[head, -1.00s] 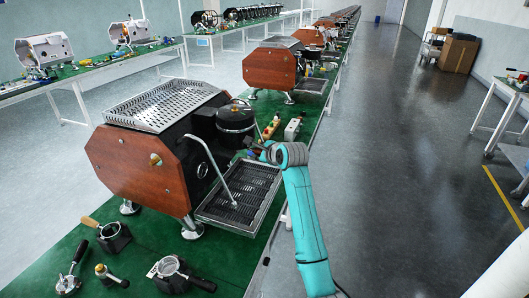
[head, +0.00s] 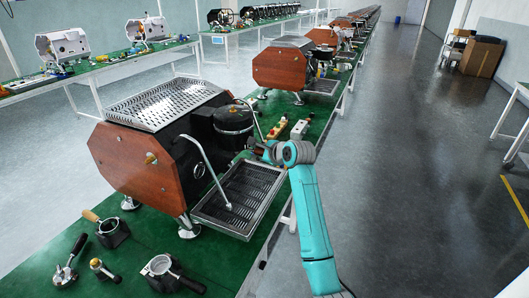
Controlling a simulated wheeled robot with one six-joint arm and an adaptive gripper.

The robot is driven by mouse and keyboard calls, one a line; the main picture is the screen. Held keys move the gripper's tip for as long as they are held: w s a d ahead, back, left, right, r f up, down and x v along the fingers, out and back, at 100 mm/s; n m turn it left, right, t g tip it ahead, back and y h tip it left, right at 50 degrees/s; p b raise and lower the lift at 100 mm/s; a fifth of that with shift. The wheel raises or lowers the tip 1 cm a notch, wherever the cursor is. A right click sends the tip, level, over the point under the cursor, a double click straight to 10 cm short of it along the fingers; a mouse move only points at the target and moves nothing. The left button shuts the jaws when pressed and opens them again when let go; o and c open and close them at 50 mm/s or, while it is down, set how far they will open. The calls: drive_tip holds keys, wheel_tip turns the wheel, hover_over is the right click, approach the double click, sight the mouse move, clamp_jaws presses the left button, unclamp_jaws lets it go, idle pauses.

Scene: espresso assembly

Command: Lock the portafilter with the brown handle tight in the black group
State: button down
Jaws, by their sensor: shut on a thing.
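The black group (head: 234,118) is on the right front of the wood-sided espresso machine (head: 135,160), above its drip tray. My gripper (head: 254,149), at the end of my teal arm, is beside and just below the group. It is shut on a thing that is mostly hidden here. I cannot make out its handle colour or how it sits in the group. On the mat at the lower left, a tool with a tan-brown handle (head: 91,215) rests on a black stand (head: 113,232). A black-handled portafilter (head: 160,265) lies nearer the front.
The silver steam wand (head: 207,165) hangs left of my gripper, over the drip tray (head: 245,232). Another portafilter (head: 66,272) and a small tamper (head: 99,266) lie at the front left. Small parts (head: 298,129) lie behind my gripper.

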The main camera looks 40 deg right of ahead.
drive_tip(key=shift+w+d+r+y, duration=0.1)
drive_tip(key=shift+y, duration=0.2)
drive_tip(key=c, duration=1)
unclamp_jaws()
drive_tip(key=shift+d, duration=0.1)
drive_tip(key=shift+o, duration=1.1)
drive_tip(key=shift+s, duration=0.2)
drive_tip(key=v, duration=1.1)
drive_tip(key=shift+s+r, duration=0.2)
drive_tip(key=shift+s, duration=0.05)
